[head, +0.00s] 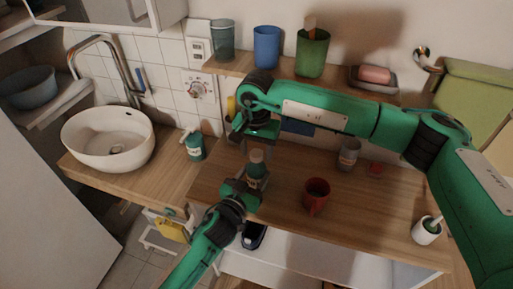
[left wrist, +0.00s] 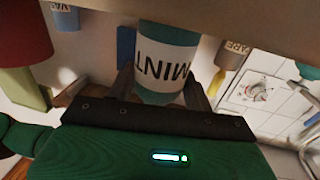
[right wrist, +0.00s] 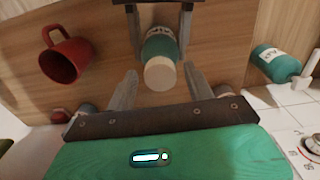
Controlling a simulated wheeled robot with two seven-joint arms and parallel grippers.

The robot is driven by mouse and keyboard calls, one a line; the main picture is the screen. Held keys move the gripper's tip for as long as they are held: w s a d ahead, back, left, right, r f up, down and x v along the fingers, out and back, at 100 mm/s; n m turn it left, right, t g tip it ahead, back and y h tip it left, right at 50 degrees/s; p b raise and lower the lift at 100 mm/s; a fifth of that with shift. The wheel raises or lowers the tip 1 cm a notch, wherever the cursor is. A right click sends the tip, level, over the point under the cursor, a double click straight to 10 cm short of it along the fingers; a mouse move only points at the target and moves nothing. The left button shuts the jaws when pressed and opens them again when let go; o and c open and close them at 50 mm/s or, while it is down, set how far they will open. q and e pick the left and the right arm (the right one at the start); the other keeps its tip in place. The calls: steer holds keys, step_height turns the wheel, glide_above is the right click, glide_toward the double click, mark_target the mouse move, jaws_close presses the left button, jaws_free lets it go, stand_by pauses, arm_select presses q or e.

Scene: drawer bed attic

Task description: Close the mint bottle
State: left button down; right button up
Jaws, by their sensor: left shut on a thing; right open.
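My left gripper (head: 250,182) is shut on the bottle's body from the front. My right gripper (head: 258,142) is open just above the bottle. In the right wrist view its two fingers stand on either side of the cap with gaps.
A red mug (head: 316,197) stands right of the bottle. A grey bottle (head: 348,154) and a small red item (head: 376,170) are behind it. A teal soap bottle (head: 194,146) stands left, beside the basin (head: 108,138). A shelf with cups (head: 267,47) runs behind my right arm. A white pot (head: 426,231) is at far right.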

steer(key=c, duration=1)
steer(key=m, duration=0.9)
steer(key=shift+m, duration=0.3)
steer(key=m, duration=0.7)
steer(key=shift+m, duration=0.3)
steer(key=m, duration=0.7)
steer(key=o, duration=1.1)
